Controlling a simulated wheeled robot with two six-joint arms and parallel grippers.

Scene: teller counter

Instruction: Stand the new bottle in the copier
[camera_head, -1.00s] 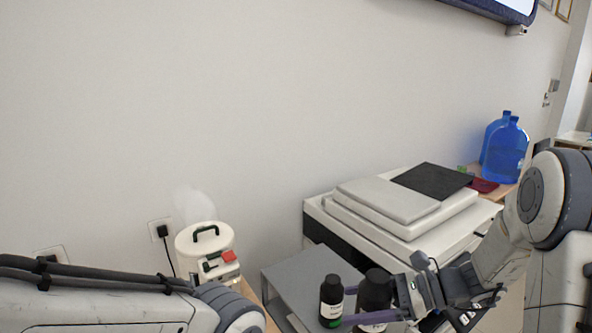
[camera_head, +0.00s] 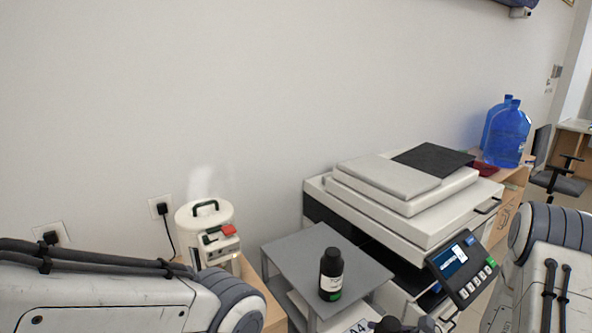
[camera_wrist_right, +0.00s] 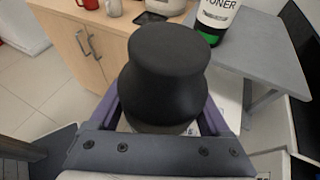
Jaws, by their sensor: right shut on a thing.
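A black toner bottle with a white label and green band (camera_head: 331,275) stands upright on a grey stand; its lower part also shows in the right wrist view (camera_wrist_right: 212,18). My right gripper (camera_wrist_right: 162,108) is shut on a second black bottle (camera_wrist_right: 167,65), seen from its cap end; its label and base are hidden. In the head view, a dark shape at the bottom edge may be that bottle's top. Which bottle is new I cannot tell. The copier (camera_head: 440,228) stands right of the stand, with an open dark gap in its front. My left gripper is out of view.
The grey stand (camera_head: 290,250) has a lower shelf with paper. The copier's control panel (camera_head: 462,268) juts out at front right. A white canister with a handle (camera_head: 205,222) stands left. Blue water bottles (camera_head: 507,140) stand behind the copier. A wooden cabinet (camera_wrist_right: 95,50) shows in the wrist view.

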